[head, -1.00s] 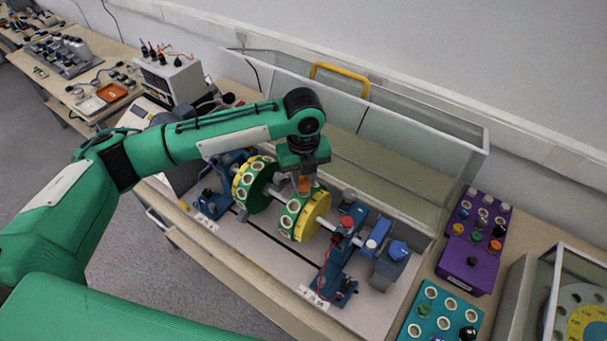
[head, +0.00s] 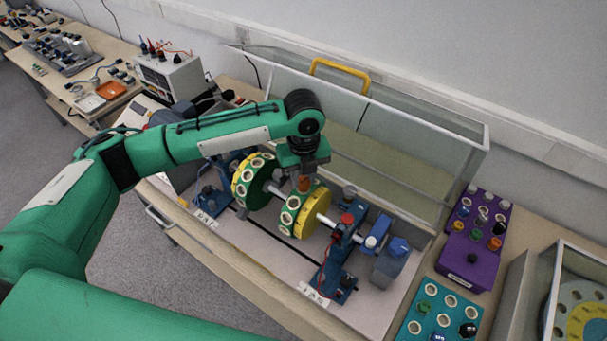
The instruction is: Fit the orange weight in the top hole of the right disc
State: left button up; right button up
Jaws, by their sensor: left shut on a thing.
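The right disc (head: 314,215) has a yellow face and a green rim with white-ringed holes, and sits on the shaft of the blue machine. My left gripper (head: 304,180) points down directly above the top of this disc. It is shut on the orange weight (head: 304,184), which shows between the fingers at the top of the rim. I cannot tell whether the weight is inside the top hole or just above it. The left disc (head: 250,182) is on the same shaft, farther left. My right gripper is not in view.
A clear guard with a yellow handle (head: 340,70) stands behind the machine. A purple block (head: 472,262) with several coloured weights and a teal block (head: 420,318) with rings lie to the right. A red knob (head: 346,218) stands close right of the disc.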

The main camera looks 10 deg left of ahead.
pick_arm(q)
jog(key=shift+f, duration=0.4)
jog(key=o, duration=1.1)
jog(key=shift+r, duration=0.15)
jog(key=shift+r+b, duration=0.3)
jog(key=shift+b, duration=0.05)
notch_tip(320, 180, up, 13)
jog(key=b, duration=0.3)
jog(key=shift+b, duration=0.3)
